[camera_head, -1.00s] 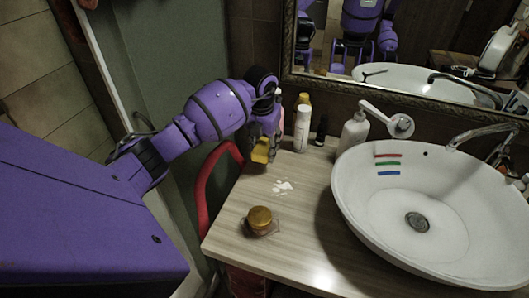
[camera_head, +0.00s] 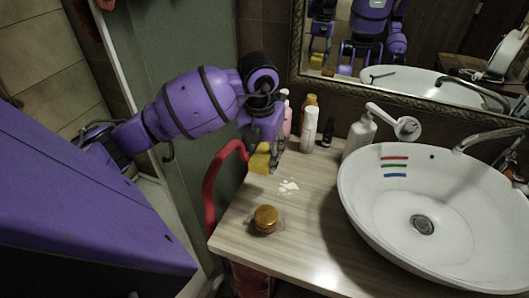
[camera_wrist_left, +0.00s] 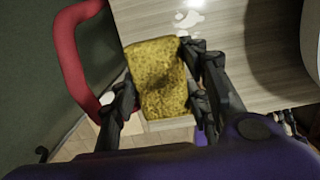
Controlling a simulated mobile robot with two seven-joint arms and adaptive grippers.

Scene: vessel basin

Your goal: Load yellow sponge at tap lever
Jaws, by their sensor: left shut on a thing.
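A yellow sponge (camera_head: 260,158) is held in my left gripper (camera_head: 268,156), near the left edge of the wooden counter (camera_head: 300,235). In the left wrist view the sponge (camera_wrist_left: 157,78) sits between the two dark fingers of the left gripper (camera_wrist_left: 160,108). It overlaps the counter edge in that view; I cannot tell whether it touches the counter. The tap (camera_head: 488,138) rises at the right, behind the white basin (camera_head: 360,205). Its lever (camera_head: 507,160) shows only in part at the right edge. My right gripper is not clearly seen.
A white bottle (camera_head: 308,130), a dark bottle (camera_head: 328,132) and a pump dispenser (camera_head: 360,135) stand along the back. A red curved rail (camera_head: 212,185) lies left of the counter.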

